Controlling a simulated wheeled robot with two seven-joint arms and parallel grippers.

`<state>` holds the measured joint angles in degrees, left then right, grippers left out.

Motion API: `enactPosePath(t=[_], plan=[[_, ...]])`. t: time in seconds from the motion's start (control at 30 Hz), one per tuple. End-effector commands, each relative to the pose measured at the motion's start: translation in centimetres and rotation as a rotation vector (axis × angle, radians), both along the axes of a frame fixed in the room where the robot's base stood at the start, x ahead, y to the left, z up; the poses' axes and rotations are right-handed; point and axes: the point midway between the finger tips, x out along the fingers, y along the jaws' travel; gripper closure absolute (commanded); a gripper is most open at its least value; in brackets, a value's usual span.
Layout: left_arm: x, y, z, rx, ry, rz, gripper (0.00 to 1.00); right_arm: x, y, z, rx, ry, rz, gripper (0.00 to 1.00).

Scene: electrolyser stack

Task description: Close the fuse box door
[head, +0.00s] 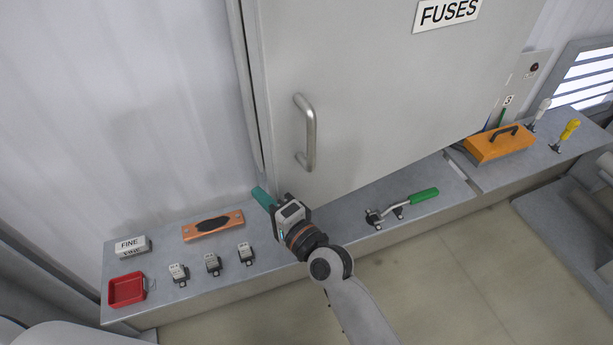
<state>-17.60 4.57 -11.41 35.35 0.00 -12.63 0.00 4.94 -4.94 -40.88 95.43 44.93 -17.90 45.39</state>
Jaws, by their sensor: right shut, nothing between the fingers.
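The grey fuse box door (370,95) fills the upper middle of the head view. It has a FUSES label (447,12) and a vertical metal bar handle (309,133) near its left edge. A narrow strip of the box frame (243,85) shows left of the door edge; I cannot tell how far the door stands from it. My right gripper (262,197) is shut and empty, its teal fingertips beside the door's lower left corner, below and left of the handle. I cannot tell whether they touch the door. My left gripper is out of view.
A grey bench (215,270) runs below the door. Floor in front is clear.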

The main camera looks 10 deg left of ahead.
Motion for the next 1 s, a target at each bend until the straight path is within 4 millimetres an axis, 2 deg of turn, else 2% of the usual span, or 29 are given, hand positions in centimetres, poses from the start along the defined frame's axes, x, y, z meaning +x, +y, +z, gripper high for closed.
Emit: enactPosePath(t=[0.03,0.17,0.4,0.5,0.87,1.0], plan=[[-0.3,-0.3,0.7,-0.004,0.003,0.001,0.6,-0.8,0.2,0.4,0.002,0.002,0.001,1.0],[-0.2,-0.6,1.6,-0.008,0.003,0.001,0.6,-3.0,0.7,0.4,0.003,0.004,0.005,1.0],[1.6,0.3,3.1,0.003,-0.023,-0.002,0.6,-7.0,1.4,0.3,0.002,0.005,0.006,1.0],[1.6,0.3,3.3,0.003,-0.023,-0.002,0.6,-8.0,1.6,0.2,0.002,0.003,0.006,1.0],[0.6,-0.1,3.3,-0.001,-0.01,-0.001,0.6,-8.7,1.7,0.1,0.003,0.002,0.007,1.0],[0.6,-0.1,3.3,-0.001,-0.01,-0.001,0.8,-8.7,1.7,0.1,0.003,0.002,0.007,1.0]])
